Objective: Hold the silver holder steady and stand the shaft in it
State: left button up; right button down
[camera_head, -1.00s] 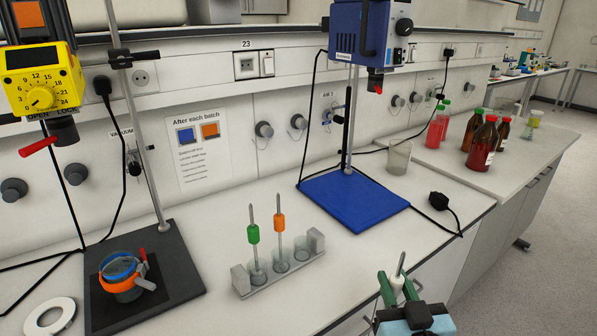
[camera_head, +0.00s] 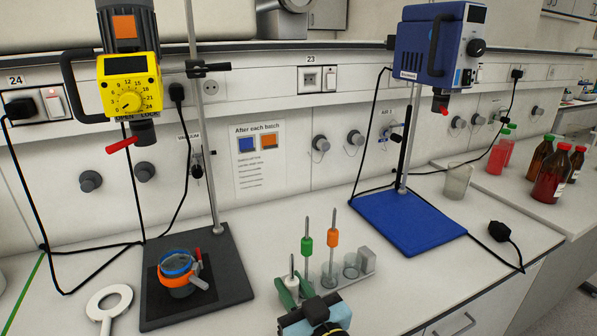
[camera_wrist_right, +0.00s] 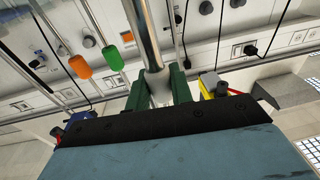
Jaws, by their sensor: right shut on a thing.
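The silver holder (camera_head: 367,261) is a low rack with clear cups and a grey block at its right end. A shaft with a green collar (camera_head: 306,243) and one with an orange collar (camera_head: 333,237) stand upright in it. My right gripper (camera_head: 291,287) is shut on a metal shaft with a white collar (camera_head: 292,281), upright at the holder's left front. The gripper hides the holder's left part, so I cannot tell whether the shaft touches a cup. The right wrist view shows the green fingers (camera_wrist_right: 158,88) around the shaft (camera_wrist_right: 142,35). My left gripper is not in view.
A yellow stirrer (camera_head: 130,85) hangs over a black base (camera_head: 228,270) with an orange-ringed vessel (camera_head: 181,281). A blue stirrer (camera_head: 440,45) stands over a blue base (camera_head: 410,222). A white ring (camera_head: 109,302) lies at left. A black cable crosses the right counter.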

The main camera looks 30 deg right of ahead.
aim_at(330, 285)
jog(key=u, duration=2.05)
jog(key=k, duration=1.1)
jog(key=z, duration=1.75)
